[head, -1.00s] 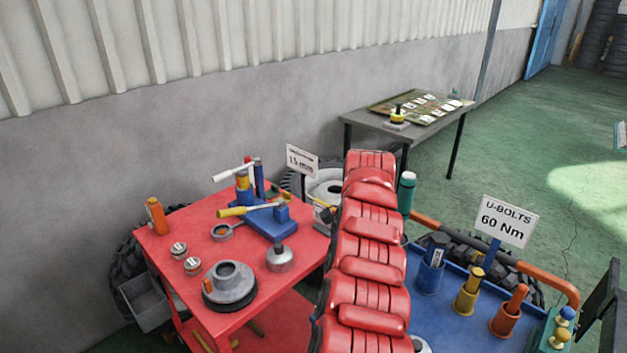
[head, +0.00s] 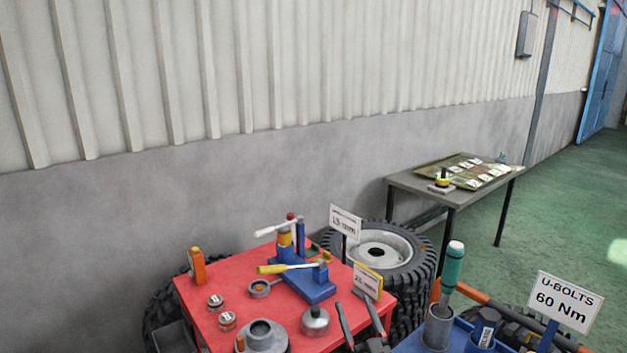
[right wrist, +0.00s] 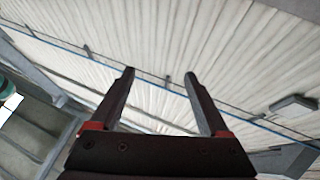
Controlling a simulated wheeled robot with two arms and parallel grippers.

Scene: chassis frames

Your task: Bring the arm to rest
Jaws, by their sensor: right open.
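My right gripper (head: 355,304) shows at the bottom of the head view, in front of the red table's (head: 205,310) right corner. Its two dark fingers point up, spread apart, with nothing between them. In the right wrist view the gripper (right wrist: 160,76) is also open and empty, with the pale ribbed wall or ceiling beyond the fingers. The rest of the right arm is out of the head view. My left gripper is not in view.
The red table holds a blue fixture (head: 303,280), an orange bottle (head: 198,267) and grey metal parts. At right are a blue tray (head: 412,346), a green-topped tool (head: 453,265) and a U-BOLTS sign (head: 563,302). A grey table (head: 413,182) stands behind.

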